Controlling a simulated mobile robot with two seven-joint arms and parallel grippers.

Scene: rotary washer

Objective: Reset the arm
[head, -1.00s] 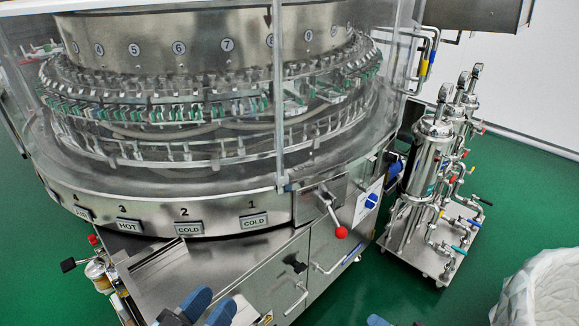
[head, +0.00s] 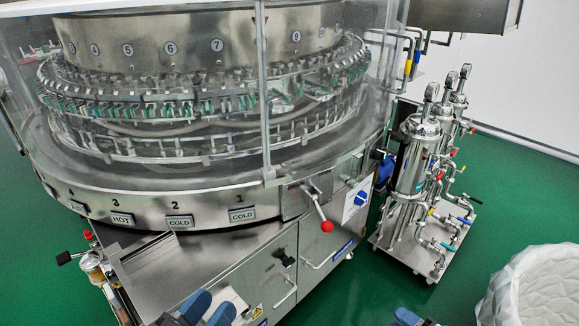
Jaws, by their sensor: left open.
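My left gripper (head: 207,308) shows at the bottom edge in the head view, with two blue fingertips standing apart. It is open and empty, in front of the steel cabinet of the rotary washer (head: 150,205). My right gripper (head: 408,318) only just enters at the bottom edge, right of the middle. A blue tip and a dark part of it show, and its jaws cannot be judged. Most of both arms is out of view.
A lever with a red ball (head: 326,227) sticks out from the washer front. A steel filter stand (head: 415,165) with several valves stands to the right. A white lined bin (head: 535,290) is at the lower right. Green floor (head: 390,290) lies clear between them.

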